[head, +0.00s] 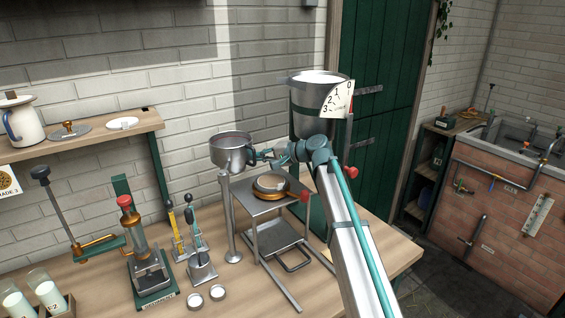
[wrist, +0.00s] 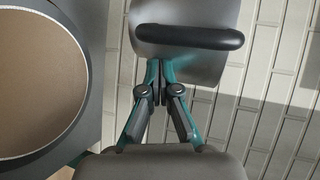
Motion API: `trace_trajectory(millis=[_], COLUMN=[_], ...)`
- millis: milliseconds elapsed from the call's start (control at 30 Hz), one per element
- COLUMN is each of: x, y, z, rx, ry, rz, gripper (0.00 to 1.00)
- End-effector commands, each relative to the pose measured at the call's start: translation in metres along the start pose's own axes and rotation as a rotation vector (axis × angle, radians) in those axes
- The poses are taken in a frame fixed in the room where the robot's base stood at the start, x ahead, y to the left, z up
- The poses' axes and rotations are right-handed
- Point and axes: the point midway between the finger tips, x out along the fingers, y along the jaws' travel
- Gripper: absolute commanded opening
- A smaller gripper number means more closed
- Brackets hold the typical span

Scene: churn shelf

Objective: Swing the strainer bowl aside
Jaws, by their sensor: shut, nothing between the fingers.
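The strainer bowl (head: 232,154) is a round grey metal bowl on top of an upright metal post (head: 228,215), left of the small metal stand. My gripper (head: 258,158) is at the right side of the bowl, level with its wall. In the wrist view the bowl (wrist: 180,68) fills the top middle, with a dark rounded handle bar (wrist: 188,37) across it. My gripper (wrist: 159,66) is shut and empty there, its fingertips together over the bowl's lower part, below the bar. Whether the tips touch the bowl I cannot tell.
A tall metal can (head: 304,110) with a numbered dial (head: 338,98) stands behind my wrist. A small metal stand (head: 262,205) carries a round brass-rimmed piece (head: 271,186). A hand press (head: 146,258) and levers (head: 196,245) stand left on the bench (head: 95,285).

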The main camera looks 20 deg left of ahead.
Motion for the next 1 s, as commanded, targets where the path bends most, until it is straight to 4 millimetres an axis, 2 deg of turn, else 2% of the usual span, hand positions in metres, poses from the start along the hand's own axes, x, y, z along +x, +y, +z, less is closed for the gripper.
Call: trace_trajectory(millis=[33,200,667,867,1000], x=[0.016,0.032,0.03,0.023,0.016], y=[-0.001,-0.009,-0.014,-0.036,-0.061], z=[-0.005,-0.004,-0.003,-0.004,-0.004], rx=[0.0,0.001,0.001,0.0,0.0], ry=[-0.001,0.004,0.006,0.006,0.006], rz=[0.0,-0.001,-0.001,-0.001,-0.002], gripper=[0.0,0.0,0.0,0.0,0.0])
